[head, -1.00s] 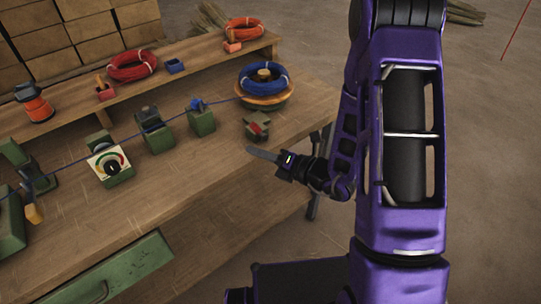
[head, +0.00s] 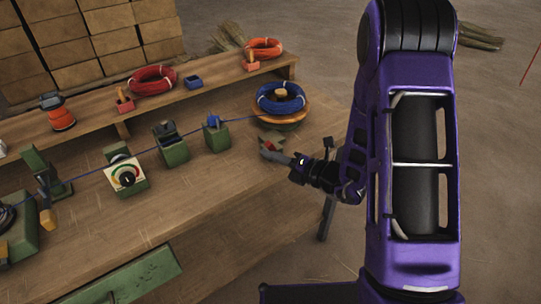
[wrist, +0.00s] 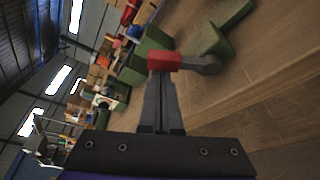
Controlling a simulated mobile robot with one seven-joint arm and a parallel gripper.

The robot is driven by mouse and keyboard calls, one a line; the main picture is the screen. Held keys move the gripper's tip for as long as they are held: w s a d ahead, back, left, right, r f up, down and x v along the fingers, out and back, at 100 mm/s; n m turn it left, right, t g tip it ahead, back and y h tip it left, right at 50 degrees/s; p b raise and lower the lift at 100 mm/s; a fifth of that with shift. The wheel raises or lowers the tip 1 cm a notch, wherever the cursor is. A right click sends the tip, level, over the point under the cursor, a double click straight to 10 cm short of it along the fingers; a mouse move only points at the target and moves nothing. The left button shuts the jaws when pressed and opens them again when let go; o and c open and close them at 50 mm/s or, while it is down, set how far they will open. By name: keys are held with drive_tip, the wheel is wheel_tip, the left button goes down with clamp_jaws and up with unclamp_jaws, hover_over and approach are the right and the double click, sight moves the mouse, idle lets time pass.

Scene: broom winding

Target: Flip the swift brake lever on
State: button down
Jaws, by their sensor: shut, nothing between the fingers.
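The swift brake lever (head: 277,146) is a small red-tipped part on a green base, on the bench in front of the swift (head: 281,116), which carries a blue coil (head: 281,98). In the wrist view the red grip (wrist: 164,61) sits on a grey lever arm (wrist: 203,66) beside green blocks. My gripper (head: 270,156) is shut and empty, its fingers pointing at the lever. In the wrist view my fingertips (wrist: 159,78) overlap the red grip's lower edge. I cannot tell whether they touch it. The head view partly hides the lever behind my fingers.
A blue wire runs left from the swift past a green stand (head: 216,136) and a gauge (head: 125,176). Red coils (head: 152,79) lie on the rear shelf. The bench front right of the gauge is mostly clear.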

drive_tip(key=shift+w+d+r+m+p, duration=0.15)
drive_tip(key=shift+r+m+p, duration=0.1)
drive_tip(key=shift+m+p, duration=0.15)
drive_tip(key=m+p, duration=0.1)
drive_tip(key=d+r+m+y+p, duration=0.1)
drive_tip(key=m+p, duration=0.1)
drive_tip(key=shift+w+d+r, duration=0.15)
drive_tip(key=shift+w+d, duration=0.1)
drive_tip(key=shift+w, duration=0.15)
drive_tip(key=d+m+p, duration=0.1)
drive_tip(key=m, duration=0.1)
drive_tip(key=w+m+t+y+p, duration=0.1)
drive_tip(key=m+p, duration=0.1)
drive_tip(key=shift+w+d+r, duration=0.15)
drive_tip(key=shift+d, duration=0.25)
drive_tip(key=shift+a+y, duration=0.1)
drive_tip(key=shift+y, duration=0.2)
